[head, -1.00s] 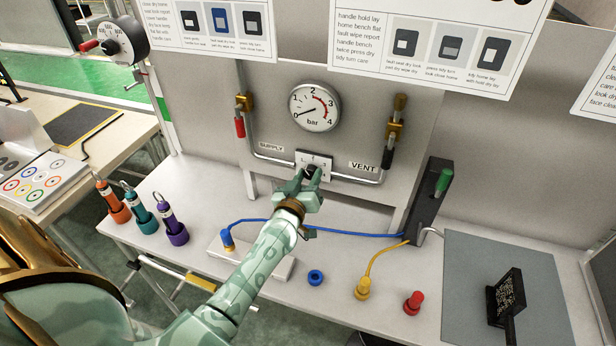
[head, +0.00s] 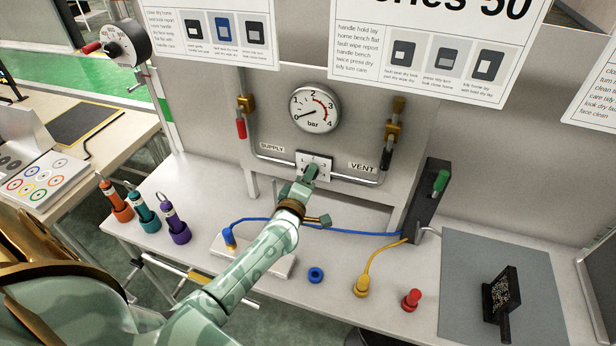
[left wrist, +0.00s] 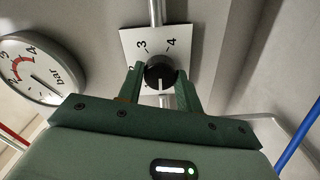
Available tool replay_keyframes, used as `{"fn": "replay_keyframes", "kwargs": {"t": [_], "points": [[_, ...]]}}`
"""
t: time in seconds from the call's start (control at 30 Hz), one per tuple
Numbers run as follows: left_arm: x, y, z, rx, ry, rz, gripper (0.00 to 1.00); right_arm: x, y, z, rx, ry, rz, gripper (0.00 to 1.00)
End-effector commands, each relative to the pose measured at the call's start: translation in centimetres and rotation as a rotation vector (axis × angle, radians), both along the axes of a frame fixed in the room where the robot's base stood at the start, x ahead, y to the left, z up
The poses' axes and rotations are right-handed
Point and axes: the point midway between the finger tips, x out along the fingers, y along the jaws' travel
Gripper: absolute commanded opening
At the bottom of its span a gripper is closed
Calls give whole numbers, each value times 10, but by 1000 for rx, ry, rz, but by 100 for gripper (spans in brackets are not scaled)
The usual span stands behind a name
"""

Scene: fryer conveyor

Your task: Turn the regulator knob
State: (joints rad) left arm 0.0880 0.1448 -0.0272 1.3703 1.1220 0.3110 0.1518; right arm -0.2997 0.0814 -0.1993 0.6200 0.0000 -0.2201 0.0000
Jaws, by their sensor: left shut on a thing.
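The regulator knob (left wrist: 160,72) is a small black round knob with a white pointer mark, on a white numbered plate (left wrist: 139,38). My left gripper (left wrist: 161,90) is shut on the knob, with one green finger on each side of it. In the left wrist view the pointer mark faces down towards the gripper's palm, and 3 and 4 show above the knob. In the head view my left gripper (head: 311,172) covers most of the knob. The round pressure gauge (head: 314,107) above it has its needle near 0. My right gripper is not in view.
SUPPLY and VENT pipes flank the plate, with a red-handled valve (head: 241,128) and a black-handled valve (head: 390,149).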

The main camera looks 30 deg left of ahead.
Motion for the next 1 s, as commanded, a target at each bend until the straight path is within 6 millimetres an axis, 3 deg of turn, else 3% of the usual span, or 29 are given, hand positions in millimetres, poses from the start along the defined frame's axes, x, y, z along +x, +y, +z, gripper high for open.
{"fn": "replay_keyframes", "kwargs": {"t": [0.5, 1.0], "points": [[0, 1, -1, -414, -100, 2, 12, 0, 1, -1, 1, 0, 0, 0], [0, 1, -1, -562, -134, 2, 12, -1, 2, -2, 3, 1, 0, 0]]}}
